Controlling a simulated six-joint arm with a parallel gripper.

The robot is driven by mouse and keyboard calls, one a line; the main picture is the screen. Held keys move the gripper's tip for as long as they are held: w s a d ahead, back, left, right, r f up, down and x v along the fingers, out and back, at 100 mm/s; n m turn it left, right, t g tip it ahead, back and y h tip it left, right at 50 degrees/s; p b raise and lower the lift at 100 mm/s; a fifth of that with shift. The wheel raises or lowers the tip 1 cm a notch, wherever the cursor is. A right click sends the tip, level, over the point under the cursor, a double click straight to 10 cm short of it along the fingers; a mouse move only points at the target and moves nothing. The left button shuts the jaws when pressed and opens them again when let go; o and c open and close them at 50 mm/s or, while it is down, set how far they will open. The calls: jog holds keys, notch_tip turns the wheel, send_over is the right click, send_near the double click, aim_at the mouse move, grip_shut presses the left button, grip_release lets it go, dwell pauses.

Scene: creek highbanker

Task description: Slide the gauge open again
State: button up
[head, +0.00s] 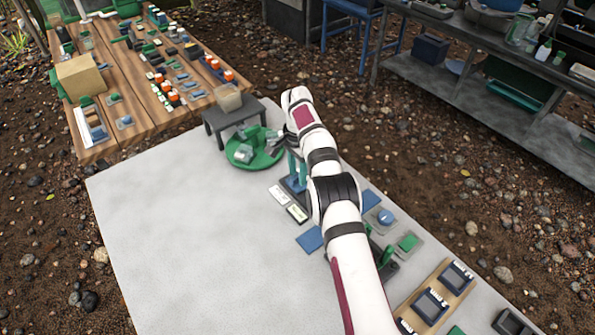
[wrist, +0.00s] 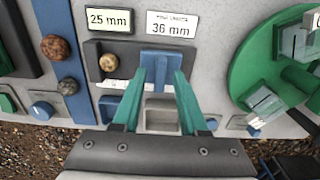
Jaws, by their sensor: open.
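The gauge (wrist: 93,55) is a dark bar on the grey mat in the wrist view, with a blue sliding block (wrist: 160,68) to the right. A tan pebble (wrist: 108,62) sits in the gauge, left of the block and apart from it. My gripper (wrist: 162,75) is open, its two teal fingers on either side of the blue block; whether they touch it I cannot tell. Behind the gauge lie a greenish "25 mm" label (wrist: 109,20) and a white "36 mm" label (wrist: 172,24). In the head view my arm partly hides the gauge (head: 291,183).
A green round stand (head: 250,160) is close to my gripper, with a small dark table (head: 225,118) behind it. Blue strips, dishes and a wooden tray (head: 437,297) lie along the mat's right side. The mat's (head: 200,250) left part is clear.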

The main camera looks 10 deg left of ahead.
jog(key=shift+r, duration=3.5)
jog(key=shift+r, duration=0.2)
jog(key=s+d+r+n, duration=0.1)
jog(key=s+d+r, duration=0.45)
jog(key=r, duration=0.25)
jog(key=s+d+r+n, duration=0.1)
jog(key=s+d+r, duration=0.3)
jog(key=s+r, duration=0.35)
jog(key=s+d+f+y, duration=0.1)
jog(key=s+d+f, duration=0.1)
jog(key=s, duration=1.2)
jog(key=s+d+f+n, duration=0.1)
jog(key=s+d+f, duration=0.1)
jog(key=s, duration=1.3)
jog(key=shift+s+d+f+y, duration=0.15)
jog(key=shift+d+f+y, duration=0.25)
jog(key=shift+f, duration=0.25)
